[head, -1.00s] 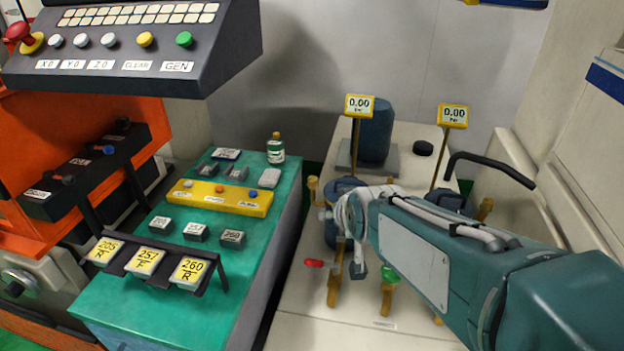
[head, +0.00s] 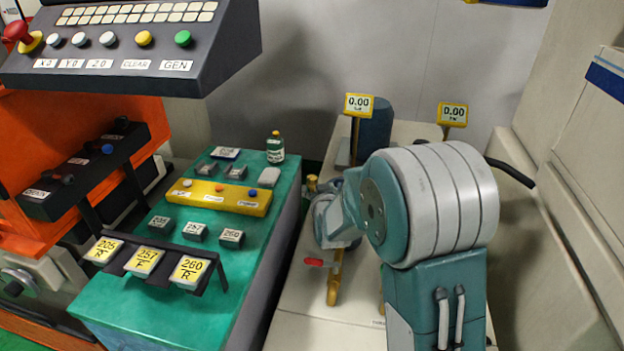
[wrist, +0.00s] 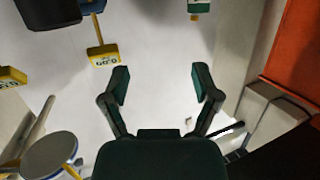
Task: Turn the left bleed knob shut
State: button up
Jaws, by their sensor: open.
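On the pale cabinet top (head: 295,310) a brass fitting (head: 312,183) shows beside my wrist in the head view; I cannot tell whether it is the left bleed knob. A red-handled lever (head: 314,262) sits lower, next to an upright brass pipe (head: 334,285). My gripper (wrist: 161,85) is open and empty in the wrist view, with only a plain pale surface between its fingers. In the head view my arm hides the fingers and most of the right-hand fittings. A round grey disc with a brass rod (wrist: 48,155) shows at the lower left of the wrist view.
Two yellow 0.00 gauges (head: 359,105) (head: 453,114) stand on posts at the back, with a dark blue cylinder (head: 374,135) near the left one. A pale wall (head: 560,180) is right.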

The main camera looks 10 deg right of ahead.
aim_at(313, 182)
jog(key=w+f+t, duration=0.3)
jog(key=f, duration=0.4)
jog(key=shift+h, duration=0.3)
jog(key=w, duration=0.7)
jog(key=w+d, duration=0.1)
jog(key=w, duration=0.3)
jog(key=shift+s, duration=0.1)
jog(key=shift+c, duration=0.3)
grip_shut()
